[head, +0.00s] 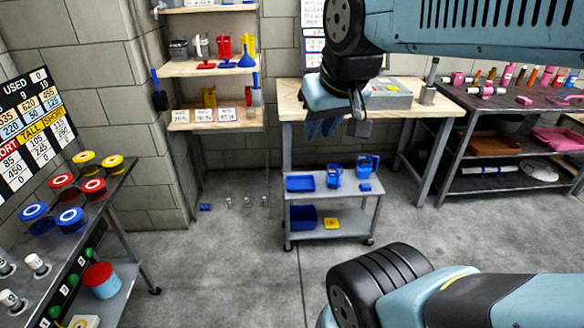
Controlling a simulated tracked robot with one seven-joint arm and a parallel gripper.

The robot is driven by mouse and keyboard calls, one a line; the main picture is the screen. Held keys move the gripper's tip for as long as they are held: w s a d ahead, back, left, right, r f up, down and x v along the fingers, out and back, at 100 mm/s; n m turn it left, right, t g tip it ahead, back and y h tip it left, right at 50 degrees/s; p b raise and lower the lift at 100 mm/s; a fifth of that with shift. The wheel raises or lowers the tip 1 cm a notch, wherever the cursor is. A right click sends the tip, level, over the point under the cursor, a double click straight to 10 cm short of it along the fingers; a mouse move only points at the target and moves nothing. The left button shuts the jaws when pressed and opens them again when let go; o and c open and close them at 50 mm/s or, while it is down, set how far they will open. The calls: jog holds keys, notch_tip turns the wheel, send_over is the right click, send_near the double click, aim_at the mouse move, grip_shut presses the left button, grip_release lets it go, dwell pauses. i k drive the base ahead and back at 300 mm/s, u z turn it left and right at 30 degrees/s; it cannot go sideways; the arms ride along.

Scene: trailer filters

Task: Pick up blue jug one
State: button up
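Two blue jugs stand upright on the top shelf of a small grey cart (307,203). One blue jug (334,177) is nearer the middle, and the other blue jug (364,168) is to its right. I cannot tell which is jug one, as no label is readable. My gripper (338,128) hangs above and behind them in the picture, in front of the wooden bench, apart from both jugs. Its fingers are dark and small, so their opening is unclear.
A blue tray (300,184) and a small blue item (366,187) share the cart top. A blue bin (302,217) and yellow item (331,223) are below. The wooden bench (430,109) stands behind. Small items (246,202) sit on the floor left; the floor in front is clear.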

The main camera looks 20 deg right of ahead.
aim_at(335, 177)
jog(key=u, duration=0.3)
jog(key=i, duration=1.05)
jog(key=z, duration=0.45)
